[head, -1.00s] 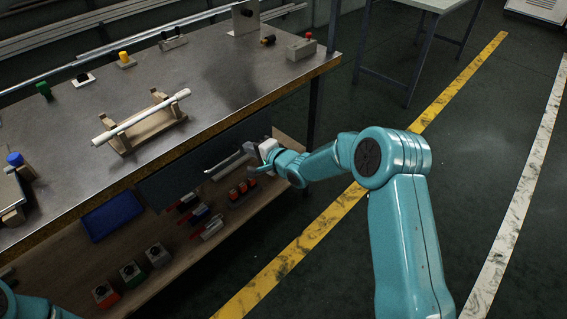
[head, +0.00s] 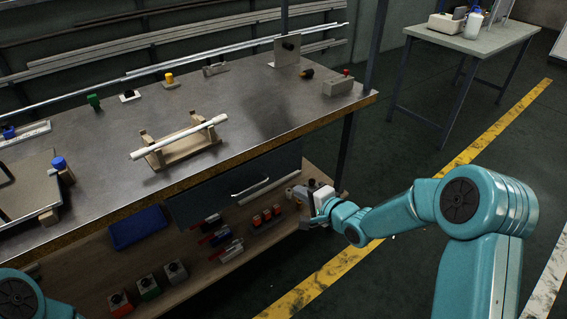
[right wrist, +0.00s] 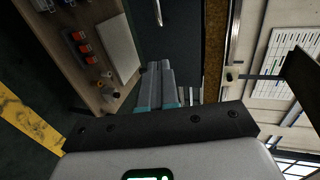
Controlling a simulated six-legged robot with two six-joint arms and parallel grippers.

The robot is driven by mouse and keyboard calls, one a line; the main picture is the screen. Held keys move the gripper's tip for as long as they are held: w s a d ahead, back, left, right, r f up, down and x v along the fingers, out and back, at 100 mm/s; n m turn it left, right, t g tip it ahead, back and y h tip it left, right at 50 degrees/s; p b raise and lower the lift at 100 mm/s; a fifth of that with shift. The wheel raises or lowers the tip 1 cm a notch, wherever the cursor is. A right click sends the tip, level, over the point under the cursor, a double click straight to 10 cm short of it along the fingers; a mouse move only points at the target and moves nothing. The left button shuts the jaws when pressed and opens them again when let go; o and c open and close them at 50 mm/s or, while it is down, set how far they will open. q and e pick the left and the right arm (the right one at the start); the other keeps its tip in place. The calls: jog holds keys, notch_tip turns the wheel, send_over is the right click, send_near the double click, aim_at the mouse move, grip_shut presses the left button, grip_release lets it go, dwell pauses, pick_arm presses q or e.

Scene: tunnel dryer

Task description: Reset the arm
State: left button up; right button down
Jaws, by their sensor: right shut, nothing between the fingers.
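My right gripper (head: 296,192) is shut and empty, beside the bench's right end, below the tabletop. In the right wrist view its fingers (right wrist: 160,82) lie together and point toward a dark drawer front with a metal bar handle (right wrist: 157,12). In the head view this drawer front (head: 210,198) hangs under the tabletop, and its handle (head: 250,187) is left of the gripper, apart from it. The right arm reaches in from the lower right. A part of my left arm shows at the bottom left; its gripper is out of view.
The metal-topped bench (head: 240,110) carries a white rod (head: 180,137) on a wooden stand. The lower shelf holds a blue tray (head: 137,227), red-topped items (head: 266,214) and several boxes. A side table (head: 470,42) stands at the back right. The floor between is clear.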

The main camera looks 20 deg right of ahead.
jog(key=s+a+f+g+p, duration=0.65)
jog(key=s+a+p, duration=0.25)
jog(key=s, duration=0.3)
jog(key=s+f+n+g, duration=0.3)
jog(key=s+n, duration=0.3)
jog(key=s, duration=0.4)
jog(key=s+a+f+n+g+h+p, duration=0.1)
jog(key=s+f+n+g, duration=0.2)
jog(key=s, duration=0.7)
jog(key=n, duration=0.2)
jog(key=shift+a+f+n+g, duration=0.2)
jog(key=shift+f+n+g, duration=0.05)
jog(key=shift+n+g, duration=0.15)
jog(key=shift+s, duration=0.1)
